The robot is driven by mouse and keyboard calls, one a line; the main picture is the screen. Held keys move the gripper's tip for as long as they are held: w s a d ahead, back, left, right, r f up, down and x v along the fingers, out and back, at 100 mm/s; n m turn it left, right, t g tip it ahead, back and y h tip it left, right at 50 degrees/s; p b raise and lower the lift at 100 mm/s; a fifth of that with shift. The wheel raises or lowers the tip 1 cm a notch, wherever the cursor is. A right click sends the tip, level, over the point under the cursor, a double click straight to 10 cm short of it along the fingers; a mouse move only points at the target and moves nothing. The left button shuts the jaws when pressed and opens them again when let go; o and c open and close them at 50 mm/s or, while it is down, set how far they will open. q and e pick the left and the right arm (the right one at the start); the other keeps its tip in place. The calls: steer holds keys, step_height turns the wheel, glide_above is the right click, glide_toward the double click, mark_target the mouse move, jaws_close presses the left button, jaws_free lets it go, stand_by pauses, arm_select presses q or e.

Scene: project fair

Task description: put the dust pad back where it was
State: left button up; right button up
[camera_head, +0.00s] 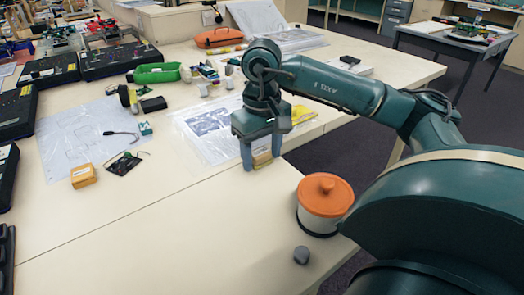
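My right gripper (262,156) points down over the cream table, with its fingers on either side of a small tan-yellow block (262,160). It looks shut on this block, which may be the dust pad; the fingers hide part of it. I cannot tell whether the block touches the table. A white canister with an orange knobbed lid (325,193) stands to the right of the gripper, near the table's edge. My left gripper is not in view.
Clear plastic sleeves (200,130) lie behind the gripper. The front middle of the table is bare.

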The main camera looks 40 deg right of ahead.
mark_target(262, 153)
steer(key=shift+o, duration=0.9)
steer(key=shift+r+p, duration=0.85)
steer(key=shift+r, duration=3.1)
